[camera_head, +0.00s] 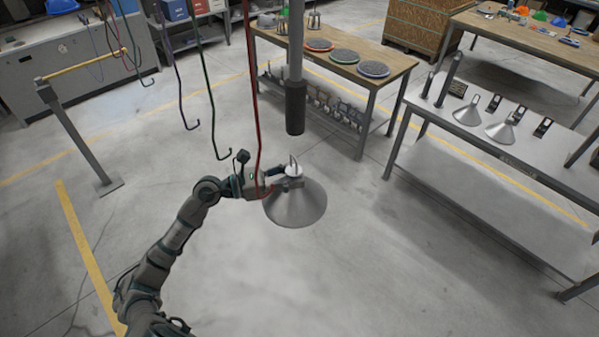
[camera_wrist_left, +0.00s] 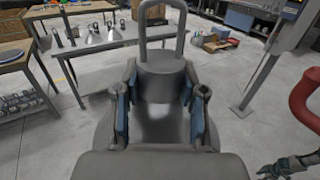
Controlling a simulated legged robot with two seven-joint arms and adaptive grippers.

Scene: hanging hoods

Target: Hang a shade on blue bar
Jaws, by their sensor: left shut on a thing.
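My left gripper (camera_head: 283,183) is shut on a grey cone-shaped metal shade (camera_head: 297,208), gripping it near its narrow top. The shade hangs wide end down above open floor. In the left wrist view, the shade (camera_wrist_left: 165,119) sits between the blue-padded fingers (camera_wrist_left: 162,108), with its loop handle standing upright. A dark bluish bar (camera_head: 177,85) with a hooked lower end hangs left of the gripper, apart from the shade. A dark jointed part, likely my right gripper (camera_wrist_left: 290,166), shows at the wrist view's lower right; its jaws are unclear.
A green bar (camera_head: 211,100) and a red bar (camera_head: 252,90) hang between the bluish bar and the shade, the red one close to my gripper. A grey post (camera_head: 296,60) hangs behind. A table (camera_head: 470,150) at right holds more shades (camera_head: 467,114).

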